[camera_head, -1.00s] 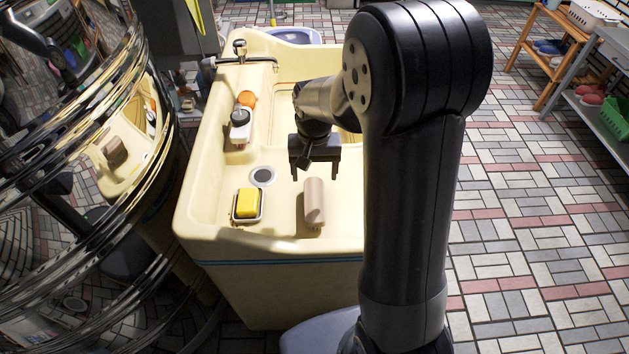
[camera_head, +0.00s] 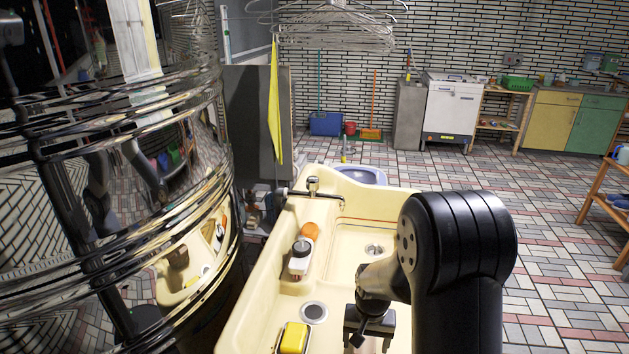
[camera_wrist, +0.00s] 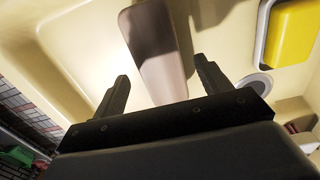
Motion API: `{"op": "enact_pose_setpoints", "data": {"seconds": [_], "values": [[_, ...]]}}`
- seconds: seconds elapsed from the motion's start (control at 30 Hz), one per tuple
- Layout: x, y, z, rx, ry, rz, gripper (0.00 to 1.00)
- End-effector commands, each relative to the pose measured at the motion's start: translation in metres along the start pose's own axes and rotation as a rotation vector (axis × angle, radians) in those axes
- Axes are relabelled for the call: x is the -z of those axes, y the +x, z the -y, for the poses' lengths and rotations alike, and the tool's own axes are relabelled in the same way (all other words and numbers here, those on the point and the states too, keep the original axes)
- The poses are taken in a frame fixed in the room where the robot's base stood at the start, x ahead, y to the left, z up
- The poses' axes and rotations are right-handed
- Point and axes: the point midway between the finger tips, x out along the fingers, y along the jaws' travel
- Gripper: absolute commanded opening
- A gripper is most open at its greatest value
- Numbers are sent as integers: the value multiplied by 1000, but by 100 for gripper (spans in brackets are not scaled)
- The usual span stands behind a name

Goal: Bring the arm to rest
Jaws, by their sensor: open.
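My gripper (camera_head: 369,345) hangs over the cream sink (camera_head: 262,290) at the lower middle of the head view, its fingertips near or past the bottom edge. In the wrist view my gripper (camera_wrist: 160,82) has its two fingers wide apart with nothing held between them. A brownish-pink bar (camera_wrist: 155,50) lies in the sink beyond the fingers, apart from them as far as I can tell. My arm is bent, with its black elbow at the right of the head view.
A yellow soap or sponge (camera_head: 294,338) sits in a dish beside the drain (camera_head: 313,312). A white bottle (camera_head: 299,264) and an orange item (camera_head: 310,231) lie on the ledge. Wire hangers (camera_head: 335,30) hang at the top. A shiny metal cylinder (camera_head: 190,180) stands left. Tiled floor is open at right.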

Motion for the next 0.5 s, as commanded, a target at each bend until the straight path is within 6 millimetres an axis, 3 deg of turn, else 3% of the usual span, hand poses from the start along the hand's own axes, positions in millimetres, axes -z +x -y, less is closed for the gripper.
{"op": "enact_pose_setpoints", "data": {"seconds": [0.27, 0.3, 0.5], "values": [[-1, 45, 0, 0, 0, 2, 72], [0, 33, 0, 0, 0, -1, 72], [0, 22, 0, 0, 0, -1, 72]]}}
